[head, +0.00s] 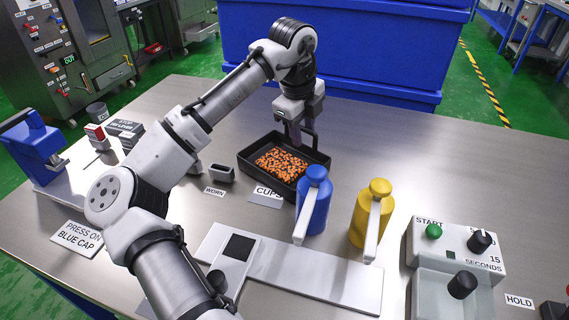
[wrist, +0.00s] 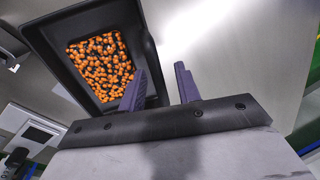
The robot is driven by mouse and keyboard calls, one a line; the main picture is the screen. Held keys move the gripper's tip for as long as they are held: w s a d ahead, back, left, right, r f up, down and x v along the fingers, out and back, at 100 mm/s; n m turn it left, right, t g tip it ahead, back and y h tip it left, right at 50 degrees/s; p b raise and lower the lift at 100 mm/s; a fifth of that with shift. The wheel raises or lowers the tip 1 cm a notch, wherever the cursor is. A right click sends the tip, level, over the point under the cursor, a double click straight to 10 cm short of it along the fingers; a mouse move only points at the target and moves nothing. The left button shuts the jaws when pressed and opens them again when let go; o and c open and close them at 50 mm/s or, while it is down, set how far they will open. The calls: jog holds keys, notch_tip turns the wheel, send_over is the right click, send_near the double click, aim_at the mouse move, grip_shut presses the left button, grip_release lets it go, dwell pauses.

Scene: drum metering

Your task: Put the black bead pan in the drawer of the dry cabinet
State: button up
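The black bead pan (head: 243,163) stands on the steel table, with orange beads (head: 281,163) heaped in it. It also shows at the upper left of the wrist view (wrist: 60,72). I cannot tell whether either touches. No drawer of the dry cabinet can be made out for certain.
A blue bottle (head: 316,200) and a yellow bottle (head: 372,212) stand before the pan. A small dark cup (head: 221,173) is left of it. A control box (head: 456,246) is at right. Grey metal cabinets (head: 40,60) and a big blue unit (head: 385,45) stand behind the table.

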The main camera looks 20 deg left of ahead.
grip_shut()
jog(key=shift+r, duration=0.15)
